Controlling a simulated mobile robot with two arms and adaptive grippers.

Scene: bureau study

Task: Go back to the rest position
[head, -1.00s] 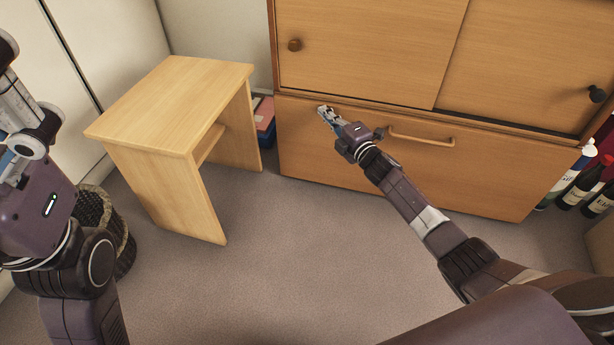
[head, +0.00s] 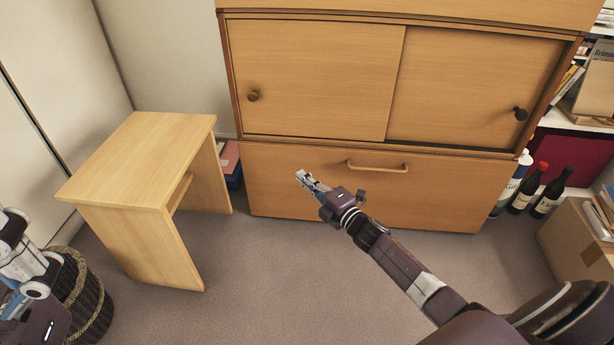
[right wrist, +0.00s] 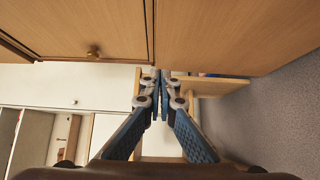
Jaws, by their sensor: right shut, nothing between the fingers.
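My right gripper (head: 309,180) is shut and empty, held out in front of the lower drawer front of the wooden cabinet (head: 310,85). Its closed fingers also show in the right wrist view (right wrist: 160,78), with nothing between them. My left gripper (head: 14,245) is partly in view at the lower left edge of the head view; its fingertips are cut off or unclear, so its opening cannot be judged. The cabinet's sliding doors and its drawer (head: 430,195) look closed.
A small wooden side table (head: 150,150) stands at the left, with a wicker basket (head: 88,300) in front of it. Several bottles (head: 548,195) and a cardboard box (head: 575,240) stand at the right. Carpet (head: 270,290) is clear in the middle.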

